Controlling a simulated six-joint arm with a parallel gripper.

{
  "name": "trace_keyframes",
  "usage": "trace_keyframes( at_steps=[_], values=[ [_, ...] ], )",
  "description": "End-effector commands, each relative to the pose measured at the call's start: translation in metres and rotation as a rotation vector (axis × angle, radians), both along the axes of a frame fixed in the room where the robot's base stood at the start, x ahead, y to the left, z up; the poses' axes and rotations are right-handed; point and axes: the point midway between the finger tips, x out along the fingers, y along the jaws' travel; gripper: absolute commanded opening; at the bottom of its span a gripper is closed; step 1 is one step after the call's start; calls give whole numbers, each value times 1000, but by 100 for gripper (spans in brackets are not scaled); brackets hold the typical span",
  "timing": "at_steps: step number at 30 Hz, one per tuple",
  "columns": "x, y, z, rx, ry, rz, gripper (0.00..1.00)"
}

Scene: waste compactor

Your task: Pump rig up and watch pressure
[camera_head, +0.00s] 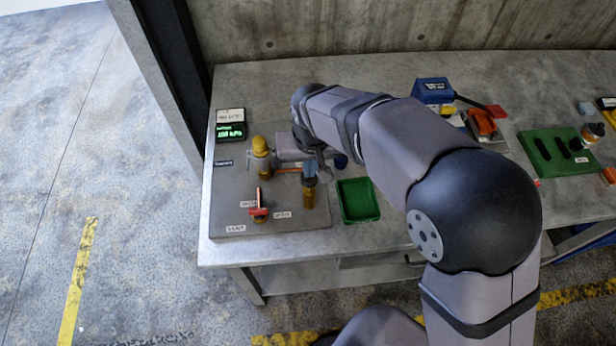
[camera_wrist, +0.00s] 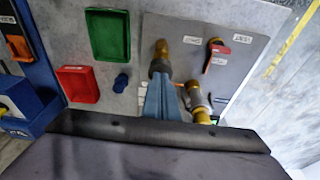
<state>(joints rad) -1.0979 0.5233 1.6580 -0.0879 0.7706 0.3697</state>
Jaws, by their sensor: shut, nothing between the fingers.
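The rig is a grey plate (camera_head: 292,228) at the left of the bench. A black gauge box (camera_head: 230,132) with green lit characters stands at its back left; I cannot read them surely. A brass fitting with a yellow top (camera_head: 260,148) stands near the middle. A red-handled valve (camera_head: 258,211) sits at the front, also in the wrist view (camera_wrist: 216,50). My gripper (camera_head: 309,178) is shut and empty, its blue fingers (camera_wrist: 163,80) pointing at a brass upright part (camera_head: 308,197). The fingertips are close to its top; I cannot tell whether they touch.
An empty green tray (camera_head: 342,205) is right of the plate. A red tray (camera_wrist: 78,84) and a small dark blue knob (camera_wrist: 122,82) show in the wrist view. A blue box (camera_head: 432,92) and green mat (camera_head: 538,140) are farther right. My arm crosses the bench middle.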

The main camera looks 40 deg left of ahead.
Motion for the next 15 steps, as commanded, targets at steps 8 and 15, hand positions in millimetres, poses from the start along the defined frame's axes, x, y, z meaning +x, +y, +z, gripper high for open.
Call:
trace_keyframes(
  at_steps=[8,15],
  values=[
    [0,-1,-16,-4,2,0,0],
    [0,-1,-27,-4,2,0,0]
  ],
)
